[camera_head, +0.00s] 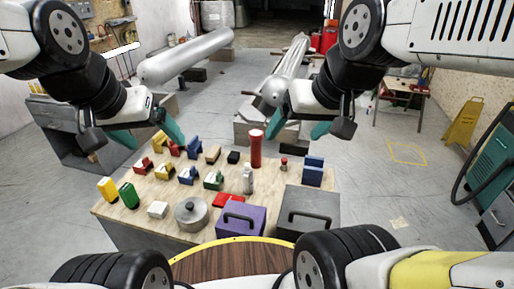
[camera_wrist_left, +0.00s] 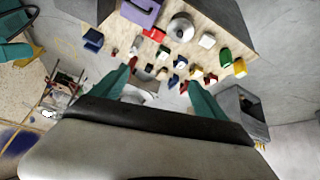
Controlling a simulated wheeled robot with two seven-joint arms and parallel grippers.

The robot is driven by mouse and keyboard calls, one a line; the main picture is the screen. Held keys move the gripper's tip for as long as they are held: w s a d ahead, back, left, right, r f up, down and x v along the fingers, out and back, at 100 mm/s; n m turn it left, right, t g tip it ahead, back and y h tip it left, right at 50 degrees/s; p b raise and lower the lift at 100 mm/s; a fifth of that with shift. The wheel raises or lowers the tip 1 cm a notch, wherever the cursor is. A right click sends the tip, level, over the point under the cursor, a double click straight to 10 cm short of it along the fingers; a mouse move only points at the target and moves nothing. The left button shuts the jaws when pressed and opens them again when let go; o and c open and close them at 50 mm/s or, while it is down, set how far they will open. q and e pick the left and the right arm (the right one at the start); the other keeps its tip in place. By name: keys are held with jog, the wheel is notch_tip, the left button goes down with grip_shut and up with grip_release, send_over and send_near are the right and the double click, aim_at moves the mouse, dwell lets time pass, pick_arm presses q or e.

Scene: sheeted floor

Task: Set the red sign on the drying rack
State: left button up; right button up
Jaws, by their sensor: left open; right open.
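I cannot single out a red sign or a drying rack for certain. The red candidates on the wooden-topped table (camera_head: 105,207) are a flat red piece (camera_head: 228,200) behind the purple box, small red-and-yellow pieces (camera_head: 142,165) at the left, and a tall red cylinder (camera_head: 256,149) at the back. My left gripper (camera_head: 152,143) is open and empty above the table's back left edge. In the left wrist view its teal fingers (camera_wrist_left: 160,76) stand apart, with the small pieces beyond them. My right gripper (camera_head: 300,140) is open and empty above the back right of the table.
A lidded pot (camera_head: 191,215), a purple box (camera_head: 240,220), a grey box (camera_head: 306,210) and blue blocks (camera_head: 313,171) crowd the table. A yellow floor sign (camera_head: 463,122) stands at the right. Large grey cylinders (camera_head: 187,57) lie behind.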

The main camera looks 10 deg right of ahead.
pick_arm(q)
jog(key=w+d+f+m+g, duration=0.1)
jog(key=w+f+m, duration=0.15)
jog(key=w, duration=0.25)
jog(key=w+d+f+m+g, duration=0.1)
jog(key=w+f+m+g, duration=0.1)
jog(key=w+m, duration=0.25)
jog(key=m+g+h, duration=0.2)
jog(key=m+g, duration=0.3)
jog(key=m, duration=0.9)
send_over(226, 200)
jog(key=w+a, duration=0.2)
jog(key=a, duration=0.1)
jog(key=f, duration=3)
jog(key=shift+s+d+f, duration=0.1)
jog(key=shift+s+d, duration=0.05)
jog(key=shift+s, duration=0.1)
jog(key=x, duration=0.7)
jog(key=shift+s+d+f, duration=0.1)
jog(key=shift+s+f, duration=0.05)
jog(key=shift+f, duration=0.25)
jog(key=shift+c, duration=0.3)
jog(key=c, duration=1.4)
jog(key=shift+r, duration=0.1)
